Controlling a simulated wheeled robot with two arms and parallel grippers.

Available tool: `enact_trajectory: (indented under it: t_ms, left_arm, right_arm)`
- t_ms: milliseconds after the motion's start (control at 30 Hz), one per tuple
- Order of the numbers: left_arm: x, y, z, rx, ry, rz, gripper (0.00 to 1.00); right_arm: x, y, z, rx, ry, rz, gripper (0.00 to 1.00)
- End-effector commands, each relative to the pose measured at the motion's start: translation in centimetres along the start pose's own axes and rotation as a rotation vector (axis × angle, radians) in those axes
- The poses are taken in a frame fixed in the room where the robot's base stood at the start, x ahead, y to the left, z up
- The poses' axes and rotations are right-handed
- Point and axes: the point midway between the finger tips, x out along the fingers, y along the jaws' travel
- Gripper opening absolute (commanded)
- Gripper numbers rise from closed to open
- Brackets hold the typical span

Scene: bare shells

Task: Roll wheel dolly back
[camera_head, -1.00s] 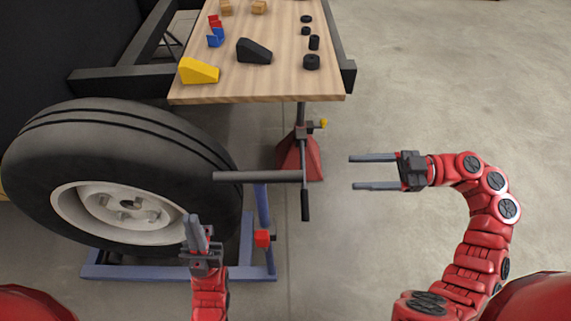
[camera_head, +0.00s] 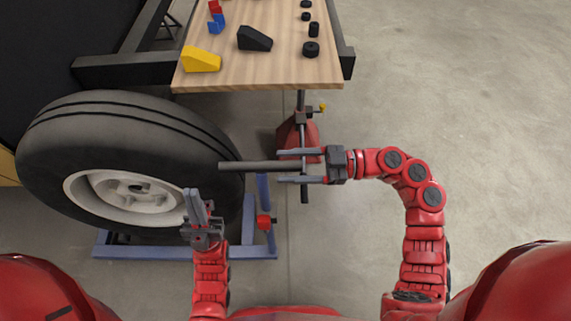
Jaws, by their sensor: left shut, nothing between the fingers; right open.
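The wheel dolly is a low blue frame (camera_head: 180,252) on the floor under a large black tire (camera_head: 130,150) with a pale rim. A grey bar (camera_head: 250,165) runs level beside the tire, above a blue post, and meets an upright dark rod at its right end. I cannot tell whether bar and rod belong to the dolly. My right gripper (camera_head: 281,167) is open, with one finger above and one below the bar's right end in the picture. Whether it touches is unclear. My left gripper (camera_head: 194,192) is shut and empty, in front of the tire's right side.
A wooden-topped table (camera_head: 290,75) behind holds a yellow wedge (camera_head: 201,60), a black wedge (camera_head: 255,39) and several small black pieces. A red stand (camera_head: 298,133) is under its front edge. Floor to the right is clear.

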Motion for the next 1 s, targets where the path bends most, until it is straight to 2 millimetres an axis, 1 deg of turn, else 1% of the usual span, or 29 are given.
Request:
enact_trajectory:
  t_ms: [33, 133, 400, 467, 500, 567, 600, 733, 767, 1000]
  left_arm:
    - [-0.08, 0.00, 0.01, 0.000, 0.000, 0.000, 0.00]
    - [-0.11, 0.00, 0.02, 0.000, 0.000, 0.000, 0.00]
    - [-0.09, 0.00, 0.01, 0.000, 0.000, 0.000, 0.00]
    - [-0.09, 0.01, 0.02, 0.000, 0.000, 0.000, 0.00]
    - [-0.09, 0.01, 0.01, 0.000, 0.000, 0.000, 0.00]
    - [-0.09, 0.00, 0.01, 0.000, 0.000, 0.000, 0.00]
    - [-0.09, 0.00, 0.01, 0.000, 0.000, 0.000, 0.00]
    - [-0.09, 0.00, 0.01, 0.000, 0.000, 0.000, 0.00]
    - [-0.09, 0.01, 0.01, 0.000, 0.000, 0.000, 0.00]
    - [-0.09, 0.00, 0.01, 0.000, 0.000, 0.000, 0.00]
  right_arm:
    - [0.46, -0.06, 0.04, -0.001, 0.001, -0.001, 0.62]
    - [0.91, -0.01, -0.02, 0.000, 0.001, 0.001, 0.62]
    - [1.03, 0.02, -0.03, 0.000, 0.000, 0.002, 0.62]
    - [1.03, 0.02, -0.03, 0.000, 0.000, 0.002, 0.51]
    - [1.02, 0.02, -0.03, 0.000, 0.000, 0.002, 0.44]
    - [1.02, 0.02, -0.03, 0.000, 0.001, 0.002, 0.33]
    - [1.02, 0.02, -0.03, 0.000, 0.000, 0.002, 0.26]
    - [1.02, 0.01, -0.03, 0.000, 0.000, 0.002, 0.02]
    - [1.02, 0.01, -0.03, 0.000, 0.000, 0.002, 0.00]
    - [1.01, 0.01, -0.02, 0.000, 0.000, 0.002, 0.00]
